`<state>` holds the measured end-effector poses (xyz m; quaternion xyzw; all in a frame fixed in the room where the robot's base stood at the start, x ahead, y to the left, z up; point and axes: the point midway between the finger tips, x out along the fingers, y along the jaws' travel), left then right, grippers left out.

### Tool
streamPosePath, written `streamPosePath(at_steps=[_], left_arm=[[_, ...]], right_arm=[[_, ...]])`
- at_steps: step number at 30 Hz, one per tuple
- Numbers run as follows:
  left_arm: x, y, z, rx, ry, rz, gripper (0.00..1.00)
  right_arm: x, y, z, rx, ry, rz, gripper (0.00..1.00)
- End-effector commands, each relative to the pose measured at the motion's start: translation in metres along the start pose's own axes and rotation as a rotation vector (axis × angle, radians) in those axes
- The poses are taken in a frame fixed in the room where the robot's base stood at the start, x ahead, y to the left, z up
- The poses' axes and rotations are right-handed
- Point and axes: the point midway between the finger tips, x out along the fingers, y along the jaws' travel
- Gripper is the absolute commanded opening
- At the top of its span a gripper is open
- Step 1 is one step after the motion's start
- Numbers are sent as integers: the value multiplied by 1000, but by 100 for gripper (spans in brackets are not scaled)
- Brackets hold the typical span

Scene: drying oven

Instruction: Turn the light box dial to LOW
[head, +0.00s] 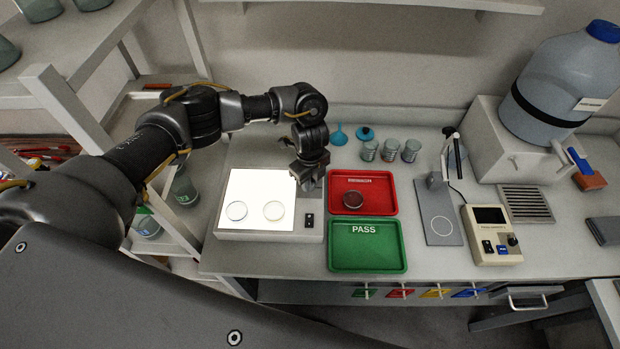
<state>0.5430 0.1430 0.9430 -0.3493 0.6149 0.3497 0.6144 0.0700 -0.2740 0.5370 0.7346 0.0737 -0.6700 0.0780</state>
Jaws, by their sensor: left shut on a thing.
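The light box (262,237) sits on the bench with its panel lit bright white. Two round clear dishes (237,211) lie on the panel, and a small black switch (309,220) is on its right-hand strip. My left gripper (307,185) points down over the back of that strip. It is shut on the light box dial, which the fingers hide, so its marks and setting cannot be read. My right gripper is not in view.
A red tray (380,181) with a dark dish (353,200) stands just right of my left gripper, with a green PASS tray (367,262) in front. Glass beakers (389,150) and a blue funnel (338,135) stand behind. A meter (490,248) is farther right.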

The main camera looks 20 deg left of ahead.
Motion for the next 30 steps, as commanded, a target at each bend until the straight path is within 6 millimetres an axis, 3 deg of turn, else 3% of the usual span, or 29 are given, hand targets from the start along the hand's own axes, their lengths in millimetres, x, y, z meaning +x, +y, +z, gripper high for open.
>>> streamPosePath(at_steps=[15, 16, 20, 30], left_arm=[[-1, -1, 0, -18, 0, -4, 3], [-1, -1, 0, -18, 0, -4, 28], [-1, -1, 0, -17, 0, -3, 45], [-2, -1, 0, -16, 1, -2, 47]], right_arm=[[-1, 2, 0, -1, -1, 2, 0], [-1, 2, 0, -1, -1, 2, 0], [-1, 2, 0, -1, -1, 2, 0], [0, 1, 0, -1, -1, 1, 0]])
